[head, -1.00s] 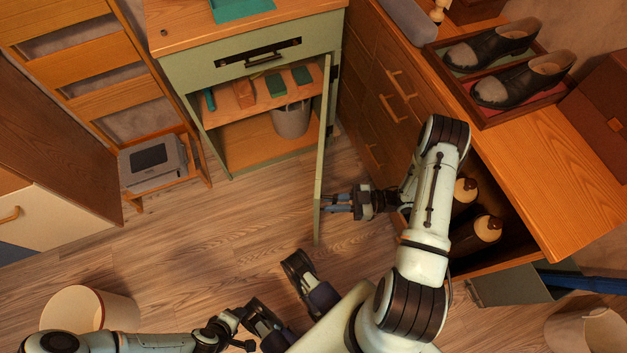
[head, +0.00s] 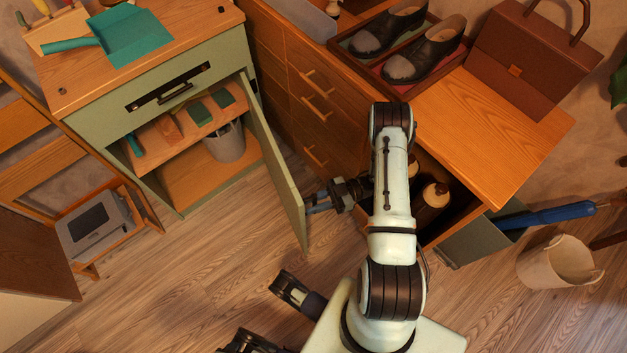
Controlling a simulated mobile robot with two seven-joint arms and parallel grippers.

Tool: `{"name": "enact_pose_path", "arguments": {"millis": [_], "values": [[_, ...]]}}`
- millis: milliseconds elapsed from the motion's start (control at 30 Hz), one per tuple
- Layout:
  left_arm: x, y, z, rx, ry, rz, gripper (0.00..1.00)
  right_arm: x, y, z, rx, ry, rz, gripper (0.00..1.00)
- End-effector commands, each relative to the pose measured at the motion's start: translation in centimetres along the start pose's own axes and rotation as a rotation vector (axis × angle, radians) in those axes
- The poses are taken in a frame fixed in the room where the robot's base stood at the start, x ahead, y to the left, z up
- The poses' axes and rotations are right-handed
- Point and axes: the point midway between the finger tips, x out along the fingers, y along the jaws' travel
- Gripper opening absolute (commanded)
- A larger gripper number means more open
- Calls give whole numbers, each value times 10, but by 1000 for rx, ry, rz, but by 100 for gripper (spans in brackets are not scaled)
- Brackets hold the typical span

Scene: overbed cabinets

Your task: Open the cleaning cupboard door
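The cleaning cupboard is the green cabinet (head: 100,120) with a wooden top at the upper left. Its door (head: 277,165) is hinged at the right and stands wide open, swung out into the room. A shelf with small items and a grey bucket (head: 224,143) show inside. My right gripper (head: 318,203) is at the outer face of the door, close to its free edge. Its fingers reach the door, but their tips and any handle there are hidden or too small to tell, so its grip is unclear.
A wooden drawer unit (head: 330,110) stands close right of the door, with shoes in a tray (head: 385,75) and a brown bag (head: 525,62) on top. Bottles (head: 432,196) stand in its open lower bay. A pale bin (head: 556,262) is at right. The floor before the cupboard is clear.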

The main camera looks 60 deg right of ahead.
Motion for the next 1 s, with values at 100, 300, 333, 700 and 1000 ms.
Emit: {"name": "enact_pose_path", "arguments": {"millis": [100,300,333,700,1000], "values": [[0,0,0,0,0,0,56,0,0,0,1,0,0,36],[0,0,0,0,-1,0,56,0,0,-1,-1,2,1,36],[-1,0,1,0,-2,0,56,0,0,-2,-1,2,1,36],[-26,9,31,8,-89,5,56,0,1,-68,-4,2,0,36],[-47,14,54,12,-161,5,56,0,0,-143,-5,1,0,36]]}}
